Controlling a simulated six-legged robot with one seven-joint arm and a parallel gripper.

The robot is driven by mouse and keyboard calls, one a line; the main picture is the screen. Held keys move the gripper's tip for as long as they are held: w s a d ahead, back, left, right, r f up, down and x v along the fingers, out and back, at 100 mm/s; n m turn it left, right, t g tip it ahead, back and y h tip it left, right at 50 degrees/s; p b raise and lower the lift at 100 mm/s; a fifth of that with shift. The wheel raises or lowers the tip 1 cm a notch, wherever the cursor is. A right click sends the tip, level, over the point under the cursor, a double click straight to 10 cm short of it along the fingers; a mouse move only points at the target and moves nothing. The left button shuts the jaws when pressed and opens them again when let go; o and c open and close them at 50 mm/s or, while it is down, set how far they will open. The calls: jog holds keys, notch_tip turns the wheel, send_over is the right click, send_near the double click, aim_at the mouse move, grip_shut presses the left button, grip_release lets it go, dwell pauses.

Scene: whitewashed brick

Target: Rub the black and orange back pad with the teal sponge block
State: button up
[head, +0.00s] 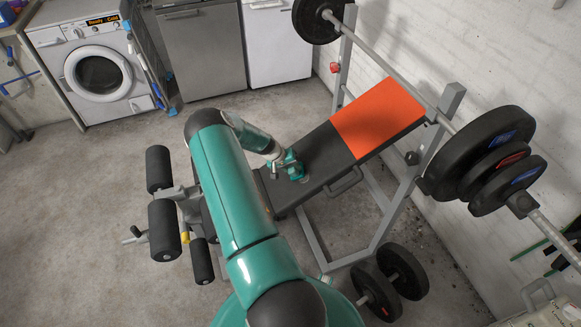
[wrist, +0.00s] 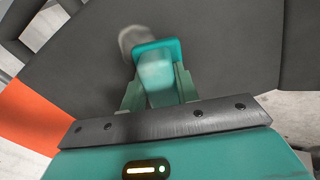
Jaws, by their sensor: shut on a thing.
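The back pad (head: 380,115) slopes up toward the wall in the head view, with an orange upper part and a black lower part. In the wrist view its orange part (wrist: 32,118) shows at the left edge, and its black surface fills much of the background. My gripper (head: 287,166) is over the black lower part. In the wrist view my gripper (wrist: 158,88) is shut on the teal sponge block (wrist: 156,70), which sticks out beyond the fingers. I cannot tell whether the sponge touches the pad. In the head view the sponge is hard to tell from my teal gripper.
A barbell (head: 385,68) rests on the grey rack (head: 390,215) behind the bench. Leg rollers (head: 164,230) stand left of my arm. Weight plates (head: 378,290) are on the floor at right. A washing machine (head: 97,72) stands at the back left. The floor at left is open.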

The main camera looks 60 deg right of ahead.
aim_at(293, 172)
jog(key=shift+s+a, duration=2.4)
jog(key=shift+a, duration=0.1)
jog(key=shift+d, duration=0.1)
jog(key=shift+w+d+f, duration=0.2)
jog(key=shift+w+d, duration=1.05)
jog(key=shift+d, duration=0.2)
jog(key=shift+w+d, duration=1.35)
jog(key=shift+d, duration=0.1)
jog(key=v, duration=0.6)
jog(key=shift+w, duration=0.2)
jog(key=shift+a+r, duration=0.1)
jog(key=shift+r, duration=0.1)
